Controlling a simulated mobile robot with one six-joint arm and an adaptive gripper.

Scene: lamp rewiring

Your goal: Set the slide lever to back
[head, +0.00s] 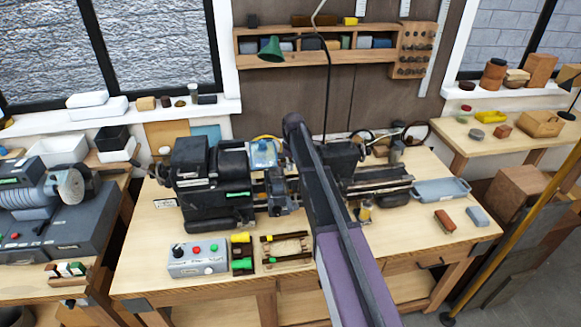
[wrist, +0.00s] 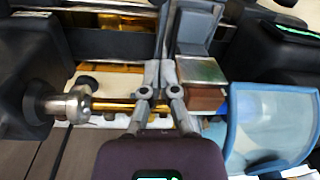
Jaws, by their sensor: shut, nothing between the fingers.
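My gripper (wrist: 157,75) shows in the wrist view with its two fingers together and nothing between them. It is over the middle of a dark lathe, close to a brass-coloured rod (wrist: 112,104) and a grey metal block (wrist: 201,70). A rounded silver fitting (wrist: 72,105) sits at the rod's left end. I cannot tell which part is the slide lever or how it is set; contact with the fingertips is also unclear. In the head view the lathe headstock (head: 204,170) stands on the bench, and my arm hides the gripper and the lathe's middle.
A clear blue guard (wrist: 268,130) is close on the gripper's right in the wrist view. A control box (head: 197,258) and a wooden tray (head: 287,249) lie at the bench front. A green lamp (head: 271,49) hangs behind.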

